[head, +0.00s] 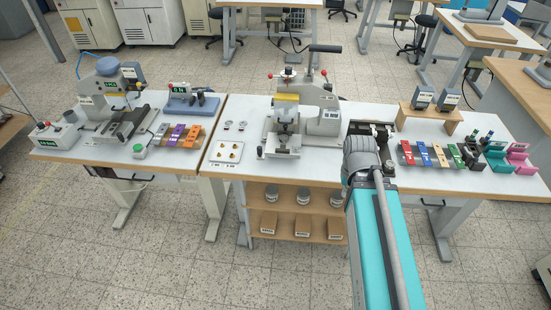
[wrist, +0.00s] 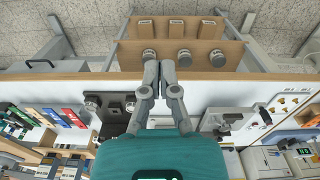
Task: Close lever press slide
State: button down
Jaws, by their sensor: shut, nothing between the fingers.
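The lever press (head: 309,98) stands on the middle white table in the head view, with its long black-handled lever raised at the top. Its slide (head: 283,153), a grey plate at the base with a small knob at its left, sticks out toward the table's front edge. In the wrist view the slide (wrist: 219,122) lies to the right of my gripper. My gripper (wrist: 160,68) is shut and empty, its fingers together over the table's front edge and apart from the press. In the head view my own arm hides the fingers.
A black fixture (head: 382,130) stands just right of the press, behind my arm. Colored blocks (head: 430,154) and a wooden stand (head: 431,114) are farther right. A white tray (head: 226,155) with small brass pieces lies left of the slide. Shelves (head: 295,207) hold tins and boxes below.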

aim_at(275, 154)
jog(key=w+a+f+n+t+h+b, duration=0.55)
jog(key=w+f+n+t+b, duration=0.35)
jog(key=n+b, duration=0.75)
jog(key=w+a+f+n+t+y+b, duration=0.1)
jog(key=a+n+t+b, duration=0.3)
jog(key=a+n+b, duration=0.4)
jog(key=w+a+f+n+t+y+b, duration=0.1)
jog(key=a+f+n+t+y+b, duration=0.3)
jog(key=a+n+b, duration=0.3)
jog(key=a+n, duration=0.4)
jog(key=shift+w+t+b, duration=0.3)
jog(key=shift+t+b, duration=0.1)
jog(key=shift+w, duration=0.1)
jog(key=w, duration=1.3)
jog(key=shift+w+d, duration=0.2)
jog(key=shift+w, duration=0.2)
jog(key=shift+w, duration=0.1)
